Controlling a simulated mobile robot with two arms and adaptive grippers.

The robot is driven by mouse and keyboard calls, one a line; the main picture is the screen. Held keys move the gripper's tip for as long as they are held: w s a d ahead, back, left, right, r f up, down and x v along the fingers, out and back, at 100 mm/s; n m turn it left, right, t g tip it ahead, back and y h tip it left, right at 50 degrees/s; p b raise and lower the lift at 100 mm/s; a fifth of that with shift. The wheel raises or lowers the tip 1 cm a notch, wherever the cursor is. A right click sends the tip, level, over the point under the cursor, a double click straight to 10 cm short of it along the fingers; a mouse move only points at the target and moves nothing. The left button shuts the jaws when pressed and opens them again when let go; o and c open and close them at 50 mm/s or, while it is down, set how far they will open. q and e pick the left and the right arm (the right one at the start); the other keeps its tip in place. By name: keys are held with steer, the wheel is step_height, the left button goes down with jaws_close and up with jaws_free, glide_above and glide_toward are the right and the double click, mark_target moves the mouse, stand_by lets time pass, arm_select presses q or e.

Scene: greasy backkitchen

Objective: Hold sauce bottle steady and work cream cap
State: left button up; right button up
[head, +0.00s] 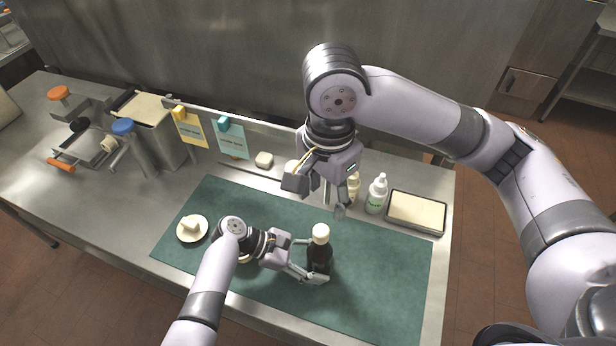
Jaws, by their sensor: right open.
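The dark sauce bottle (321,256) stands upright on the green mat (375,275), with its cream cap (321,234) on top. My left gripper (313,261) reaches it from the left, its fingers on either side of the bottle body and seemingly closed on it below the cap; the far contact is partly hidden. My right gripper (318,198) is open and empty, pointing down, above and behind the bottle. Its fingers are apart from the cap.
White bottles (377,194) and a shallow tray (417,211) stand behind the mat. A saucer with a pale block (191,226) sits on the mat's left. Notes (233,141) are clipped to a low rail. The mat right of the bottle is clear.

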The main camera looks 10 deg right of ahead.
arm_select(q)
steer(key=o, duration=0.3)
steer(key=shift+r, duration=0.1)
steer(key=v, duration=1.2)
steer(key=shift+d, duration=0.1)
